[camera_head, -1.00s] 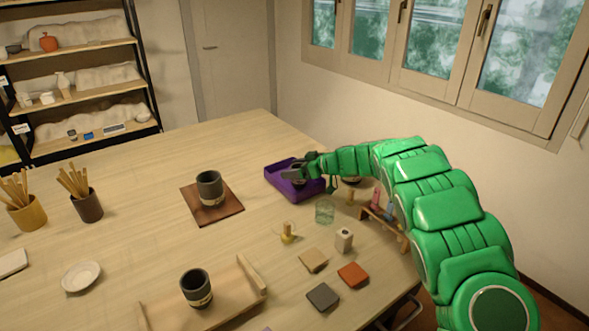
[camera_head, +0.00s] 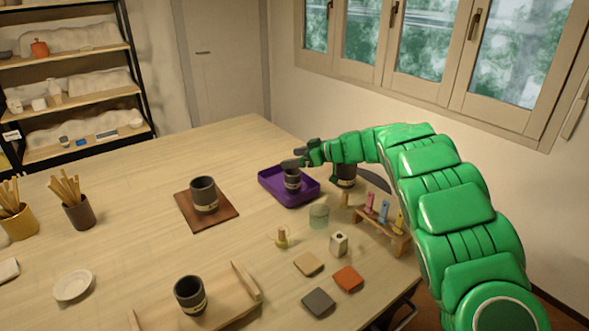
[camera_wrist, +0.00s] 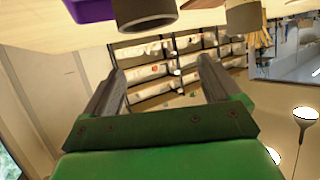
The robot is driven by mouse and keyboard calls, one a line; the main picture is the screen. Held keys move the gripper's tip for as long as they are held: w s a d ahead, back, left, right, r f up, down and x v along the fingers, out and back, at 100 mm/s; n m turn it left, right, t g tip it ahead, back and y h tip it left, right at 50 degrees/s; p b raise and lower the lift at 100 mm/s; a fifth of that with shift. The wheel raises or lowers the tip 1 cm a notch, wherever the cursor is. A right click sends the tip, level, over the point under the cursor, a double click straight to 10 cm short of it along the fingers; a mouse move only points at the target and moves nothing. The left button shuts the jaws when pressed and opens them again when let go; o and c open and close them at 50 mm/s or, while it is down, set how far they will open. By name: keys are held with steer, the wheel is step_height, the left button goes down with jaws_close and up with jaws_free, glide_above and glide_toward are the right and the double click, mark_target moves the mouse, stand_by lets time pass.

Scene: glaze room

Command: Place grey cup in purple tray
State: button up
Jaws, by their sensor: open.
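A grey cup (camera_head: 292,180) with a pale band stands upright inside the purple tray (camera_head: 308,196) in the head view. My gripper (camera_head: 299,158) is just above this cup, near its rim. In the wrist view my two fingers (camera_wrist: 155,88) are spread apart with nothing between them. The purple tray also shows at the top left of the wrist view (camera_wrist: 90,10). A dark grey cup (camera_wrist: 146,12) is beside it at the top edge, partly cut off; I cannot tell which cup this is.
Similar dark cups stand on a brown board (camera_head: 228,214), on a wooden tray (camera_head: 247,284) and right of the purple tray (camera_head: 346,172). A glass (camera_head: 319,215), a small rack (camera_head: 385,227) and several tiles are near my arm.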

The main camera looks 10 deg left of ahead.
steer(key=shift+r, duration=0.85)
